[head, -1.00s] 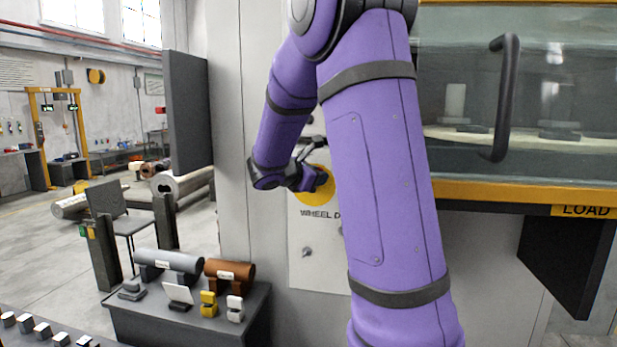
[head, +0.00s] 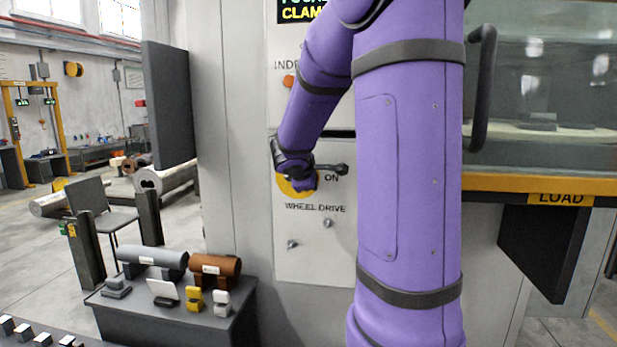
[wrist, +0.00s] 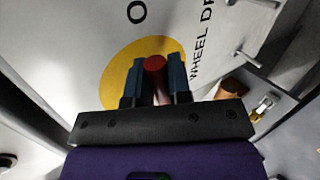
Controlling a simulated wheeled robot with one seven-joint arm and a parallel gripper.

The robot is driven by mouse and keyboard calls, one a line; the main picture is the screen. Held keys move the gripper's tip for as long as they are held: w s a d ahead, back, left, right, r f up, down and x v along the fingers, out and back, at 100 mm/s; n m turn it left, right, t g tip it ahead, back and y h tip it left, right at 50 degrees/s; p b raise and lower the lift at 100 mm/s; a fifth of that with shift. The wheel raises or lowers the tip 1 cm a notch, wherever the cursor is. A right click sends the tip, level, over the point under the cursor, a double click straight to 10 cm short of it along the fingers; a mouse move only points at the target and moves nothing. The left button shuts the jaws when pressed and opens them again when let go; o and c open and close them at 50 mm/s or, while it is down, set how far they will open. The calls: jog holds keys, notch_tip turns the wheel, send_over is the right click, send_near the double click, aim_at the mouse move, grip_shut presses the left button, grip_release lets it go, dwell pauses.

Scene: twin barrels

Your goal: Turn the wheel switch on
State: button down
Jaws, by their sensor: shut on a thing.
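The wheel drive switch has a yellow disc (head: 284,187) on the machine's pale panel, with "ON" at its right and "WHEEL DRIVE" below. In the wrist view its yellow disc (wrist: 118,76) lies behind the fingers, and its red handle (wrist: 155,66) stands between them. My gripper (wrist: 163,78) is shut on the red handle. In the head view my gripper (head: 303,182) is in front of the disc, and my wrist hides the handle and part of the disc. The handle's exact angle cannot be told.
Small metal studs (head: 292,244) stick out of the panel below the switch. A dark side table (head: 170,315) at lower left bears grey and brown cylinders and small blocks. The machine's window handle (head: 483,90) and yellow "LOAD" ledge (head: 510,185) are at right.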

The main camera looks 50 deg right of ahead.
jog(key=shift+f+m+t+y, duration=0.4)
jog(key=shift+m+t, duration=0.2)
jog(key=shift+f, duration=0.1)
jog(key=c, duration=1.1)
grip_release()
jog(key=shift+v, duration=5.45)
jog(key=shift+s+f, duration=0.1)
jog(key=shift+s, duration=0.05)
